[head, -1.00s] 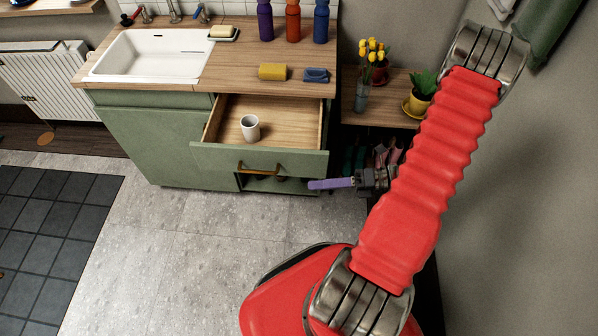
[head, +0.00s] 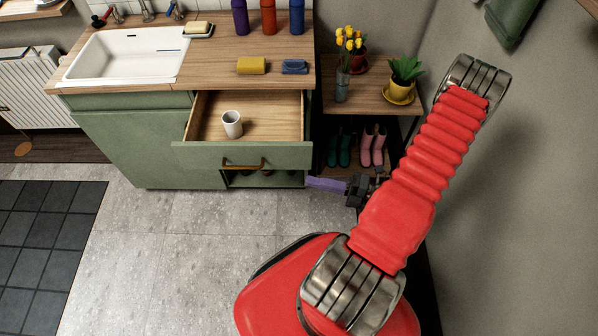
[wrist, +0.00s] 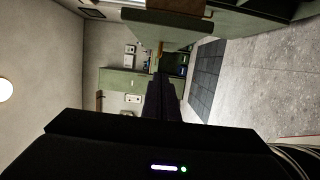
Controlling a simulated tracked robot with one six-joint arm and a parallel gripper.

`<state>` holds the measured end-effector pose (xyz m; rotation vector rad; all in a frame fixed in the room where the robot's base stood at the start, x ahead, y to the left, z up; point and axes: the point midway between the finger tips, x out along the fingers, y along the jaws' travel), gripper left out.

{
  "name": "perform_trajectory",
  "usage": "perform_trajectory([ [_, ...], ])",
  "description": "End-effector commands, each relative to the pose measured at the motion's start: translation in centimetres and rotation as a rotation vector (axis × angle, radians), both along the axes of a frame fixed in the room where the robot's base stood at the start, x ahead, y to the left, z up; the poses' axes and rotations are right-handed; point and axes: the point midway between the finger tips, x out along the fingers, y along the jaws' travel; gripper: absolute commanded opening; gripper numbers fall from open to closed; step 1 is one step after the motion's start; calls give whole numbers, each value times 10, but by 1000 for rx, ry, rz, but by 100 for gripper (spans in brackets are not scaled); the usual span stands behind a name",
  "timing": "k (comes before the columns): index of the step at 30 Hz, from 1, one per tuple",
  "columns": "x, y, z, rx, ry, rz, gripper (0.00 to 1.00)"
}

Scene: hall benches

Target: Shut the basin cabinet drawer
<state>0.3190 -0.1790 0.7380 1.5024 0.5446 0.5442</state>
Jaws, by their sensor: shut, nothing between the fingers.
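The green basin cabinet (head: 150,150) stands at the upper left in the head view. Its drawer (head: 243,156) is pulled well out, with a brass-coloured handle (head: 243,165) on the green front and a white cup (head: 232,123) inside. My gripper (head: 312,184) shows purple fingers, shut and empty, just right of and below the drawer front's right end. I cannot tell whether it touches the cabinet. In the wrist view, my dark fingers (wrist: 162,92) point away from the camera, and green panels show ahead and above.
A shelf (head: 375,97) with yellow flowers (head: 348,42), a potted plant (head: 404,75) and boots (head: 372,146) stands right of the cabinet. A sponge (head: 252,66) and a blue cloth-like item (head: 294,67) lie on the counter. The grey floor (head: 175,235) before the cabinet is clear.

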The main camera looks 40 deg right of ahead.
Motion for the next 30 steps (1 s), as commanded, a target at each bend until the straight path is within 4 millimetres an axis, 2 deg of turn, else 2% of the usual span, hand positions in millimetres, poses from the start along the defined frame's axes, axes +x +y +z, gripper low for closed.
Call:
perform_trajectory([
  [30,76,65,0,-1,-1,6,0],
])
